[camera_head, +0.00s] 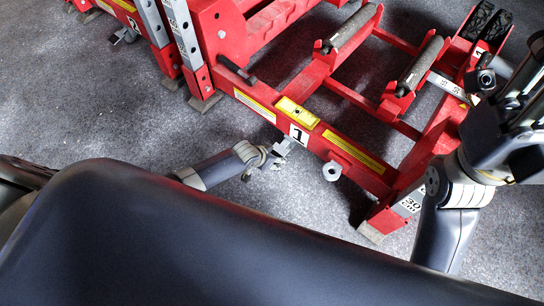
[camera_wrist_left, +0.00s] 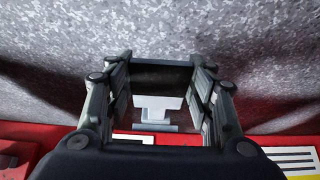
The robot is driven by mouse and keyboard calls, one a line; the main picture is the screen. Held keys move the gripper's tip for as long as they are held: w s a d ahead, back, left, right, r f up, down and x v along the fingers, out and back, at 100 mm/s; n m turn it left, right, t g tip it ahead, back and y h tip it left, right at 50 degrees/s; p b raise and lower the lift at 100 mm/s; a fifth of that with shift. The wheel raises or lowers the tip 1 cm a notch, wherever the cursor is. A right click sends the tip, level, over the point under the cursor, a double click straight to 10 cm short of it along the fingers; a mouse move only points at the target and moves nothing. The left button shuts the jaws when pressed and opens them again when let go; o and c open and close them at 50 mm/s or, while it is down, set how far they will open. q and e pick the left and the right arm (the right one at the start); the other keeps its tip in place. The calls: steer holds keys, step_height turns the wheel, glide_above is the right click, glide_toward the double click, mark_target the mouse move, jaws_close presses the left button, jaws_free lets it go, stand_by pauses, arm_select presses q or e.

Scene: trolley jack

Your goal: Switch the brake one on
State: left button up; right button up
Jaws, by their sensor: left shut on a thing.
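The red trolley jack (camera_head: 345,150) carries a white label with a black 1 (camera_head: 298,134) on its near beam. Brake one (camera_head: 287,146) is a small light-grey lever just below that label. My left gripper (camera_head: 273,157) is at this lever, shut on it. In the left wrist view the pale T-shaped lever (camera_wrist_left: 157,112) lies between the two fingers of my left gripper (camera_wrist_left: 160,95). The finger contact is partly hidden. My right gripper (camera_head: 515,98) is at the right edge beside the jack, and its fingers are unclear.
A second brake (camera_head: 125,36) stands by the label 2 at the upper left. Grey speckled floor (camera_head: 215,135) is clear around the left gripper.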

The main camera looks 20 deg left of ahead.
arm_select(q)
steer(key=o, duration=1.5)
steer(key=v, duration=1.2)
